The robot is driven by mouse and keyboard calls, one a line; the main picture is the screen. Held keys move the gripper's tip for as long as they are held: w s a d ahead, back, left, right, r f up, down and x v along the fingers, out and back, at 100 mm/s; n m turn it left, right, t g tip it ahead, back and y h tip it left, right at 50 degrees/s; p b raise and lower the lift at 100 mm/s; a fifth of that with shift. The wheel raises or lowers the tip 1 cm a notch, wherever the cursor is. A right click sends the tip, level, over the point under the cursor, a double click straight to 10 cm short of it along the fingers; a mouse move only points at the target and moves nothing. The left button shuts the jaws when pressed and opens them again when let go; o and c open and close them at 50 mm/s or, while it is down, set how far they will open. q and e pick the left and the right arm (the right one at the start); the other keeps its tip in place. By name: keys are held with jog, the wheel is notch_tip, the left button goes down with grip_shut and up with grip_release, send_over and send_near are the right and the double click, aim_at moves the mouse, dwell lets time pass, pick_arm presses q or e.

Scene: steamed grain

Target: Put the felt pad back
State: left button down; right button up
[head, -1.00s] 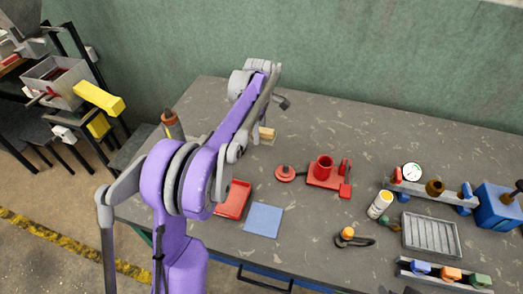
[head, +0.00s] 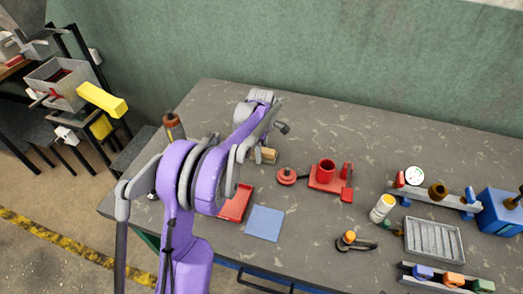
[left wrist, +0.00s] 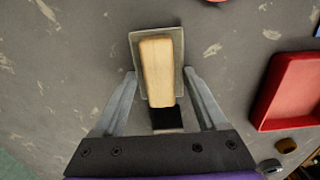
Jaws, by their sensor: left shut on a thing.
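A light wooden block on a thin grey pad, which looks like the felt pad (left wrist: 178,50), is between the fingers of my left gripper (left wrist: 160,76) in the left wrist view. The fingers are shut on its sides near its lower half. In the head view the wooden block (head: 266,156) shows just right of my left forearm, which hides most of the gripper. I cannot tell whether it touches the table. My right gripper is not in view.
A red tray (head: 236,203) and a flat blue square (head: 264,223) lie nearer the table's front edge. A red cup on a red base (head: 325,172) and a round red piece (head: 287,175) stand to the right.

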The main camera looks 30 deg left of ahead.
pick_arm(q)
grip_release()
notch_tip(320, 180, up, 12)
jog(key=s+d+r+m+t, duration=0.2)
jog(key=s+d+r+m, duration=0.1)
jog(key=s+d+m, duration=0.35)
jog(key=s+d+f+m+t, duration=0.1)
jog(key=s+d+f+m, duration=0.2)
jog(key=s, duration=0.4)
jog(key=s+d+f+m+t, duration=0.1)
jog(key=s+d+f+m, duration=0.1)
jog(key=s+m, duration=0.4)
jog(key=s+d+f+m+t+p, duration=0.1)
jog(key=s+d+f+m, duration=0.2)
jog(key=s, duration=0.5)
jog(key=shift+s+d+f+m+t, duration=0.1)
jog(key=shift+d+f+m+t, duration=0.2)
jog(key=shift+d+m, duration=0.6)
jog(key=shift+a, duration=0.15)
